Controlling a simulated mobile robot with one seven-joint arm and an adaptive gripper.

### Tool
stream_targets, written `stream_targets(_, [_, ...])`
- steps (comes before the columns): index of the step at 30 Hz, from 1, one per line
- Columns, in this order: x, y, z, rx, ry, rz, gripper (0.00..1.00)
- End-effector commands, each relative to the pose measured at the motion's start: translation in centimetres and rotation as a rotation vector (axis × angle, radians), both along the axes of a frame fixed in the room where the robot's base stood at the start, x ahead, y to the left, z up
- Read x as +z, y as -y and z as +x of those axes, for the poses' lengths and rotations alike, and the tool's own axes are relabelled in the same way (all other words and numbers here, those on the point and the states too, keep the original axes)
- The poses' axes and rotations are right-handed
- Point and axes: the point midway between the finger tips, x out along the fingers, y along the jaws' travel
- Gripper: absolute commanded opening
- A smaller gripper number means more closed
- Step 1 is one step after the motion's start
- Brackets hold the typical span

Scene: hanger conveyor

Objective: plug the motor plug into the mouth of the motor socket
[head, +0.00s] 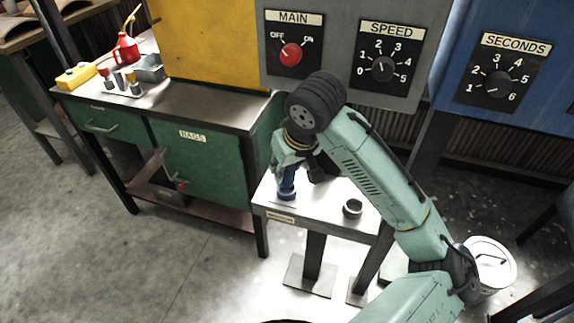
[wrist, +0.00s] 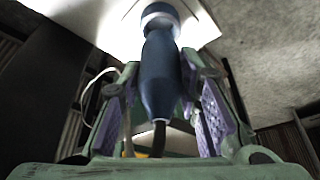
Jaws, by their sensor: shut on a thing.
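The motor plug (wrist: 161,80) is a dark blue tapered body with a dark cable at its near end. It shows between the two fingers of my gripper (wrist: 160,92) in the wrist view, and my gripper is shut on it. In the head view the plug (head: 287,180) points down below my gripper (head: 290,164), over the left part of a small white-topped stand. A blue ring with a pale band (wrist: 160,17) is at its far end; I cannot tell whether this is the plug's collar or a socket. A round dark-mouthed socket (head: 352,208) stands to the right on the stand.
The small stand (head: 323,196) has a bare top between the plug and the round socket. A green bench (head: 205,110) with a red oil can (head: 125,50) is at the left. A grey control panel (head: 340,40) rises behind. A white bucket (head: 490,262) stands right.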

Motion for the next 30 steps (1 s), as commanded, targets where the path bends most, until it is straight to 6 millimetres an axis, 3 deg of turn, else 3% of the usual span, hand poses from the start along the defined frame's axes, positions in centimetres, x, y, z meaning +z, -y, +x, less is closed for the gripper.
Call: stream_targets(30, [-0.98,0.01,0.00,0.000,0.000,-0.001,0.06])
